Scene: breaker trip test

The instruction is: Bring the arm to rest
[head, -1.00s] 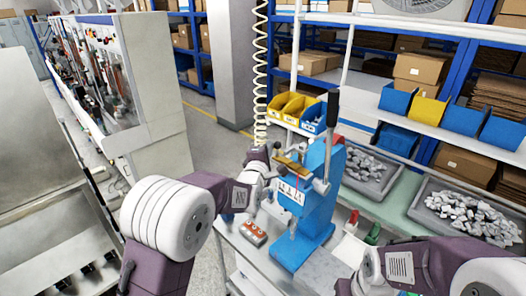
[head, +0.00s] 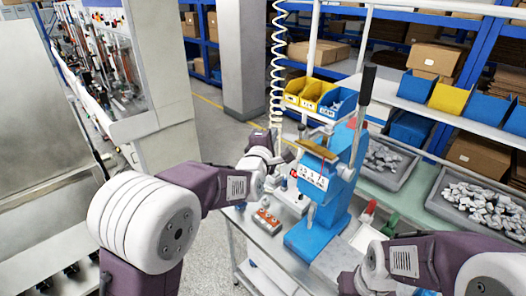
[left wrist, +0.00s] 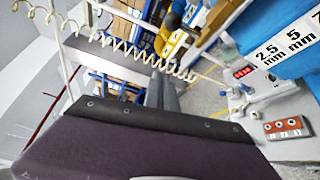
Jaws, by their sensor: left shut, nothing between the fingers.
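My left gripper (head: 274,134) points away from the head camera, beside the blue lever press (head: 322,215), and is largely hidden by its own wrist. In the left wrist view its grey fingers (left wrist: 163,92) are together, with nothing between them. The press has a black-handled lever and a white label plate. A small grey block with red-orange buttons (head: 267,221) lies on the bench left of the press; it also shows in the left wrist view (left wrist: 287,128).
A coiled white hose (head: 278,60) hangs behind the left gripper. Yellow and blue bins (head: 312,95) stand behind the press. Grey trays of metal parts (head: 475,205) are at right. Red and green items (head: 390,223) lie right of the press. Open floor lies left of the bench.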

